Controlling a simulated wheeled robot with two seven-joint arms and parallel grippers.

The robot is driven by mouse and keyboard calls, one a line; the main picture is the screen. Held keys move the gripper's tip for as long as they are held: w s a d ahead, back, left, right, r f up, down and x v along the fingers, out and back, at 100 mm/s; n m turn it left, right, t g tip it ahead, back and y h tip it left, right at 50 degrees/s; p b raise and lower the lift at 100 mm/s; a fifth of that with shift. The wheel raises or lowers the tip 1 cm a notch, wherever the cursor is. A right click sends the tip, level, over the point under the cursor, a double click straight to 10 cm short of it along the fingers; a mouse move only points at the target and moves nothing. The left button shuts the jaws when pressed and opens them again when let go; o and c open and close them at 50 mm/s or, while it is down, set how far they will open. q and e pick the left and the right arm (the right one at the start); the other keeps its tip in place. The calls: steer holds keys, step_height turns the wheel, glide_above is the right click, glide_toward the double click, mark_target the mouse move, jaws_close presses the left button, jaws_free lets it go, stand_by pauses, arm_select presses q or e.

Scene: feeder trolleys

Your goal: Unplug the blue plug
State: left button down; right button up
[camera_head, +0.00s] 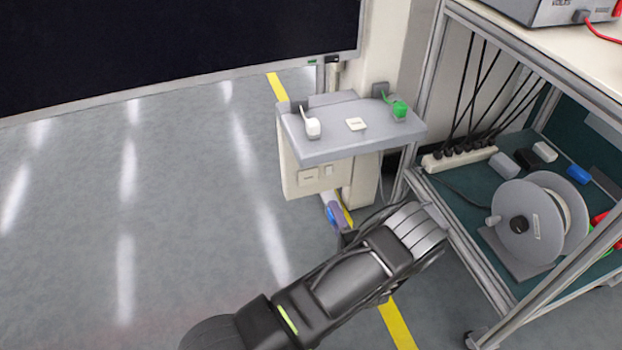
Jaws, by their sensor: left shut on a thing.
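The blue plug (331,214) shows as a small blue patch with a greyish part, low in front of the white socket box (292,172) under the grey shelf. My left arm comes in from the bottom and its wrist bends near the rack. My left gripper (344,236) is a dark, mostly hidden shape right at the blue plug and is shut on it. My wrist hides the fingertips, and I cannot tell whether the plug is still in a socket. My right gripper is not in view.
The grey shelf (345,146) carries a white plug (313,128) and a green plug (399,110). At right a metal rack holds a power strip (458,159) and a cable reel (528,222), close to my wrist. The floor at left is clear.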

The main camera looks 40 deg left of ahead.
arm_select(q)
steer(key=shift+r+p, duration=1.7)
steer(key=shift+r, duration=1.05)
steer(key=n+b, duration=0.1)
steer(key=n, duration=0.2)
steer(key=shift+f+n+b, duration=0.15)
steer(key=shift+n+b, duration=0.15)
steer(key=shift+n, duration=0.1)
steer(key=n+b, duration=0.2)
steer(key=n, duration=0.3)
steer(key=shift+n, duration=0.3)
steer(key=n+b, duration=0.2)
steer(key=n, duration=0.4)
steer(key=shift+n+b, duration=0.65)
steer(key=shift+n, duration=0.75)
steer(key=shift+w+d, duration=0.1)
